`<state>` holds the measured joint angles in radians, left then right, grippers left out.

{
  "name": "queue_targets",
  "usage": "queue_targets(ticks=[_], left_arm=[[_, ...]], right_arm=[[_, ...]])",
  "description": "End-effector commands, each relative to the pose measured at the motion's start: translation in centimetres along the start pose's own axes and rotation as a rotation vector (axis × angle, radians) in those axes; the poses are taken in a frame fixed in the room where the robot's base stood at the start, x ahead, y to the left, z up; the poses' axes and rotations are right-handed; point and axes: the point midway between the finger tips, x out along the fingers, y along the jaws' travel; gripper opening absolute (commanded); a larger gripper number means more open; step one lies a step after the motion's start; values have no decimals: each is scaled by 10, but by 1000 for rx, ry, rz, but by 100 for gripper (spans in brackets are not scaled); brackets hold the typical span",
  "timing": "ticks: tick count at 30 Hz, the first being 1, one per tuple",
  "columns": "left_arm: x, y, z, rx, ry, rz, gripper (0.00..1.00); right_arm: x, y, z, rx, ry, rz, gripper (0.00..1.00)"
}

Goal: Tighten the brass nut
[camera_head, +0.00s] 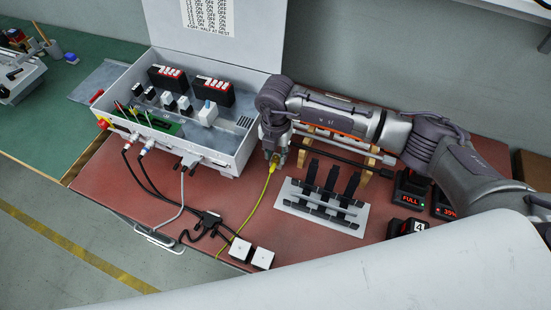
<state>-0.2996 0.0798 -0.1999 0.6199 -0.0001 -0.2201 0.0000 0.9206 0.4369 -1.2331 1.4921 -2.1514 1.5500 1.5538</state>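I cannot make out a brass nut for certain in the head view. My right gripper (275,156) points down beside the right side of the open white control box (228,160), over the red-brown table top. A small yellow piece shows at its fingertips, where the upper end of a yellow cable (262,196) also lies. I cannot tell whether the fingers hold it or only stand in front of it. The fingers are too small and dark to show a gap. My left gripper is not in view.
A light plate with several black upright parts (292,193) lies right of the yellow cable. Rods on wooden rests lie behind it, under my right arm. Battery packs (410,188) stand at the right. Black cables (190,230) and two white blocks (262,258) lie near the front edge.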

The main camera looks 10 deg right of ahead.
Motion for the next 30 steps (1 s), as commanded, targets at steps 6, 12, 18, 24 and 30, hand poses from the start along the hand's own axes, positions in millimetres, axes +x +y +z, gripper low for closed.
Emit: queue_targets(ticks=[6, 12, 18, 24, 30], left_arm=[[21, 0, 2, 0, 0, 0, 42], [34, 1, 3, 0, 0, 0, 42], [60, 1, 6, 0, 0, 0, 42], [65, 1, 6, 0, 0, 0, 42], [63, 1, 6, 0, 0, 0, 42]], right_arm=[[3, 0, 0, -306, -2, 1, 32], [5, 0, 1, -480, -3, 0, 32], [6, 0, 1, -851, -4, -1, 32], [1, 0, 0, -1004, -1, 0, 32], [0, 0, 0, -1004, 0, 0, 27]])
